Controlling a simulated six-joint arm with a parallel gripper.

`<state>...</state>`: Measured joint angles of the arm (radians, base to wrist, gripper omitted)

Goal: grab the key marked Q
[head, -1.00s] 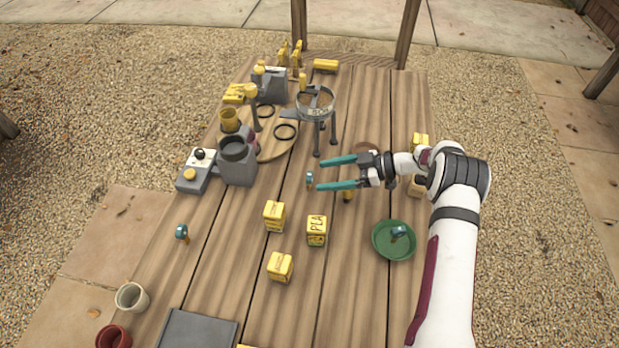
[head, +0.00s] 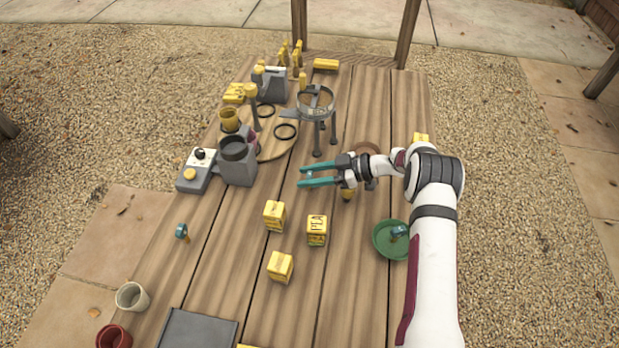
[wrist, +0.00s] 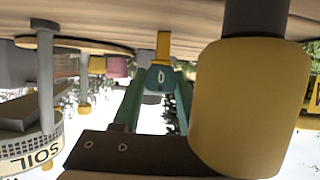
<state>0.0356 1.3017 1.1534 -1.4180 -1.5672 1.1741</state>
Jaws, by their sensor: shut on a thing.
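My gripper (head: 313,175) is over the middle of the table, its teal fingers pointing left. It is shut on a small key with a teal head (wrist: 160,78) and a yellow shaft, seen between the fingers in the wrist view. A pale round mark shows on the head; I cannot tell for sure that it is a Q. A similar teal-headed key (head: 182,231) stands at the table's left side. Another (head: 398,232) is in the green dish (head: 381,247); no letters can be read on these two.
Yellow blocks (head: 317,231) stand in front of my gripper. A ring stand (head: 316,104) marked SOIL and a grey container (head: 237,163) stand behind and left. A yellow cylinder (wrist: 240,105) is close beside the fingers. The table's front right is fairly clear.

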